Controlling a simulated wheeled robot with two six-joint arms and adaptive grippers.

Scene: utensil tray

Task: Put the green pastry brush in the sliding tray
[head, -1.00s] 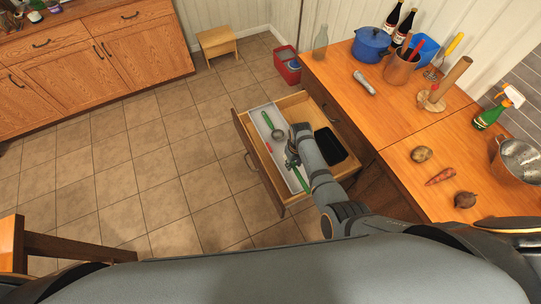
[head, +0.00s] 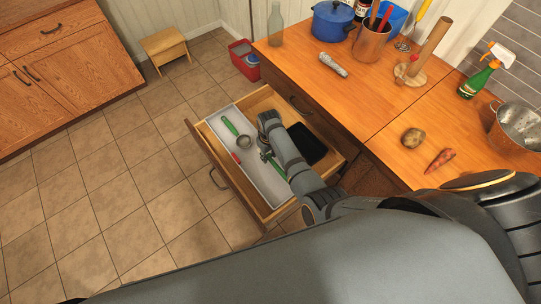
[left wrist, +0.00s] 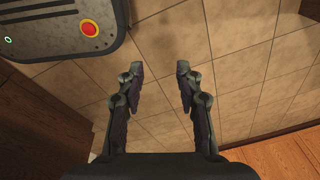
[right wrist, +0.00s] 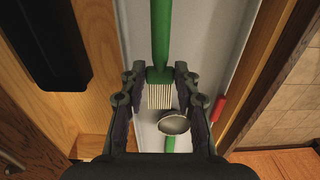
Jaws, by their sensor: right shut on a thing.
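The green pastry brush (right wrist: 161,40) is between the fingers of my right gripper (right wrist: 159,80), with its pale bristles toward the wrist. The right gripper (head: 264,152) is shut on it over the light grey tray (head: 256,176) in the open drawer. The brush's green handle (head: 277,168) shows partly beside my arm in the head view. I cannot tell whether the brush touches the tray floor (right wrist: 205,45). My left gripper (left wrist: 158,68) is open and empty above the tiled floor.
A black container (head: 307,143) sits in the drawer beside the tray. The counter (head: 385,125) stands to the right, holding a potato, a carrot and cookware.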

